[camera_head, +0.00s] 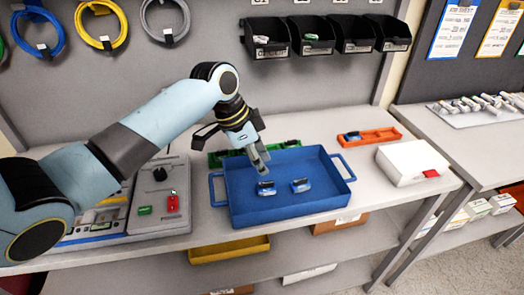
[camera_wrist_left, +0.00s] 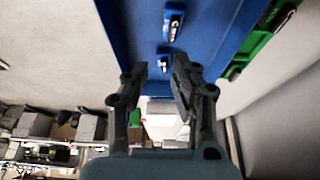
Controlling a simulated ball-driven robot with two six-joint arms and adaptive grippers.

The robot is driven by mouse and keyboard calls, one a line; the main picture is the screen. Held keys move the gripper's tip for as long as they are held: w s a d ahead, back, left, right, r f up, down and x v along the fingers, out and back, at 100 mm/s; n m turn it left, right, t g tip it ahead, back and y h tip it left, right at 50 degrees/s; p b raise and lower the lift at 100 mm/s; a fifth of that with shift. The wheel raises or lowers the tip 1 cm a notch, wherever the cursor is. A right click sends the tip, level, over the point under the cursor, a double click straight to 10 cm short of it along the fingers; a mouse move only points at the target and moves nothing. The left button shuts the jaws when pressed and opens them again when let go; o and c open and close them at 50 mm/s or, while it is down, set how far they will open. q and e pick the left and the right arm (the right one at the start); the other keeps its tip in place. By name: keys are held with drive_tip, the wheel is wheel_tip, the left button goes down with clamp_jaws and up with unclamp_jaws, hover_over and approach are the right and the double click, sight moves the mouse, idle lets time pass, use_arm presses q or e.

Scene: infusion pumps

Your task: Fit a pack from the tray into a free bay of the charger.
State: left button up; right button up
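The blue tray (camera_head: 240,205) stands on the bench and holds two dark packs with blue and white markings, a left pack (camera_head: 266,188) and a right pack (camera_head: 300,185). Both also show in the left wrist view, one pack (camera_wrist_left: 173,22) farther from the fingers and one pack (camera_wrist_left: 165,62) just beyond the fingertips. My left gripper (camera_head: 259,163) is above the tray, near the left pack. In the left wrist view its fingers (camera_wrist_left: 156,75) are apart with nothing between them. I cannot tell for sure which device is the charger. My right gripper is not in view.
A green holder (camera_head: 215,159) lies behind the tray. An orange tray (camera_head: 385,135) with a small pack and a white box (camera_head: 412,162) with a red part stand to the right. A grey device (camera_head: 160,210) stands left. Black bins (camera_head: 352,34) hang above.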

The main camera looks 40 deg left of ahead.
sight(265, 183)
use_arm(q)
drive_tip(key=shift+w+a+f+b, duration=0.2)
drive_tip(key=shift+w+b, duration=0.15)
drive_tip(key=shift+w, duration=0.2)
drive_tip(key=shift+w+a+f+b, duration=0.2)
drive_tip(key=shift+w+b, duration=0.1)
drive_tip(key=shift+w, duration=0.2)
wheel_tip(265, 183, down, 6)
drive_tip(key=b, duration=0.5)
drive_tip(key=shift+f+b, duration=0.55)
drive_tip(key=shift+f, duration=0.3)
clamp_jaws()
